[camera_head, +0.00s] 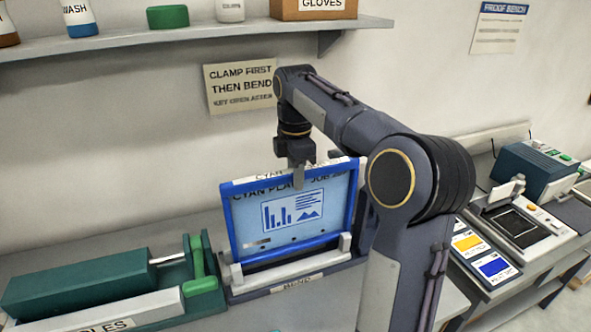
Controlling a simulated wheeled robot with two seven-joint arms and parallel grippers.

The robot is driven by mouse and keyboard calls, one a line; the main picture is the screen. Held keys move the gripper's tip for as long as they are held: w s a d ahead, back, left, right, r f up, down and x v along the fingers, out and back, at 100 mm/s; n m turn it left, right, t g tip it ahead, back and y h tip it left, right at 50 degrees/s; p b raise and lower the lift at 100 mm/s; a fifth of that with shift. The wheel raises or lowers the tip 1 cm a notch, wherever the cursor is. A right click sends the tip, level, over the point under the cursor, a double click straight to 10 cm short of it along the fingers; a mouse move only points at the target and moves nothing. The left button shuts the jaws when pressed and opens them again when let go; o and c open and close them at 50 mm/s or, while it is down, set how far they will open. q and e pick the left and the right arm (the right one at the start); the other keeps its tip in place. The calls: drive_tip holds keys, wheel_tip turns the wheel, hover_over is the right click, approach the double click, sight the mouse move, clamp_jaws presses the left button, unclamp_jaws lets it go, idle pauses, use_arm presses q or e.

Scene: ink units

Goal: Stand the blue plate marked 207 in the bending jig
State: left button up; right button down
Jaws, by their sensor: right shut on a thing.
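The blue plate (335,205) stands upright and leans slightly back, with a darker blue border. It carries a printed chart and the words "CYAN PLATE JOB"; the number is too small and partly hidden to read surely. My right gripper (299,178) points down over the plate's top edge and is shut on it. The plate's lower edge is at the bending jig (290,276), behind its pale front bar. I cannot tell whether the plate is fully seated there. My left gripper is not in view.
A green device with a lever (198,265) stands just left of the jig. My right arm covers the bench right of the jig. Further right are colour cards (480,255) and a proofing device (519,225). A shelf (210,35) with bottles and a gloves box runs above.

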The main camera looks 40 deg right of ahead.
wheel_tip(320, 180, down, 4)
drive_tip(key=shift+f+b, duration=0.2)
drive_tip(key=shift+b, duration=0.95)
drive_tip(key=shift+f, duration=0.4)
drive_tip(key=c, duration=1.2)
unclamp_jaws()
drive_tip(key=shift+o, duration=0.2)
drive_tip(key=shift+r, duration=0.1)
wheel_tip(320, 180, up, 8)
drive_tip(key=shift+f, duration=0.2)
drive_tip(key=shift+p, duration=0.3)
